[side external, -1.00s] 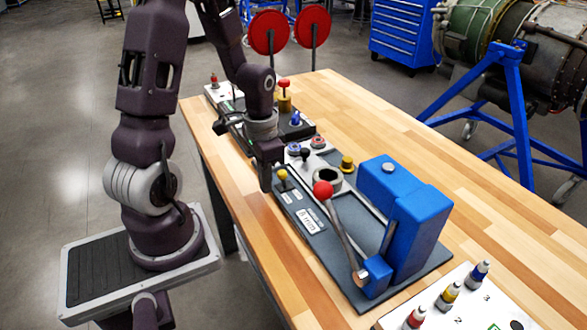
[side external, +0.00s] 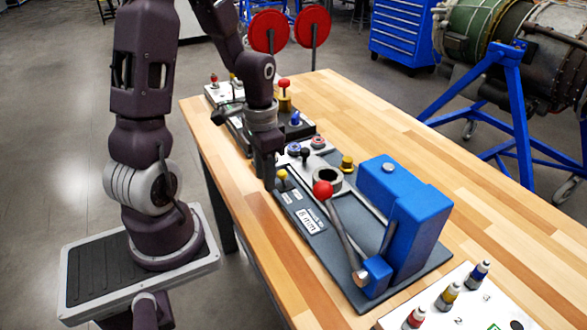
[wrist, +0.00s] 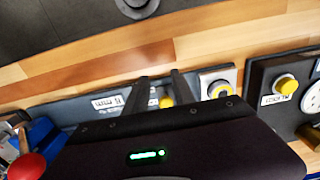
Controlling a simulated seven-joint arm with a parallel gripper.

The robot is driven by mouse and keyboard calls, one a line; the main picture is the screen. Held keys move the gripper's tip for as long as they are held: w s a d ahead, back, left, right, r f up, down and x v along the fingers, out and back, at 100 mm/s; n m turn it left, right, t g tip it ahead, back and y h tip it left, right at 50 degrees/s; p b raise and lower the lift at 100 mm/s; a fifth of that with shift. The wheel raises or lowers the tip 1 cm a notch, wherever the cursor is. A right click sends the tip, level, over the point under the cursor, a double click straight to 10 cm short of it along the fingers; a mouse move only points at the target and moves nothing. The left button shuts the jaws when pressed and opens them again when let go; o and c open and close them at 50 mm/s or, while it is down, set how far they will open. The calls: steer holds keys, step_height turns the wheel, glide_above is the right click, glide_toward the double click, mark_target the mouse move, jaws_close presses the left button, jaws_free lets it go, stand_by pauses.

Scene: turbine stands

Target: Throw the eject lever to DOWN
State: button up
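A short lever with a yellow knob (side external: 283,174) stands on the dark grey panel (side external: 318,240), beside small white labels too small to read; I take it as the eject lever. My gripper (side external: 267,187) points down just left of this knob in the side view. In the wrist view my gripper (wrist: 160,80) shows two dark fingers spread apart, with a yellow knob (wrist: 165,102) showing between them. The fingers do not visibly hold it. The lever's shaft is hidden in the wrist view, so I cannot tell whether they touch.
A long lever with a red ball (side external: 323,188) and a blue housing (side external: 418,230) stand at the panel's near end. A black knob (side external: 305,153), a grey ring (side external: 328,179) and a yellow button (side external: 347,162) are close by.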

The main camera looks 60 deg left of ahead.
step_height(320, 180, up, 5)
stand_by(0.4)
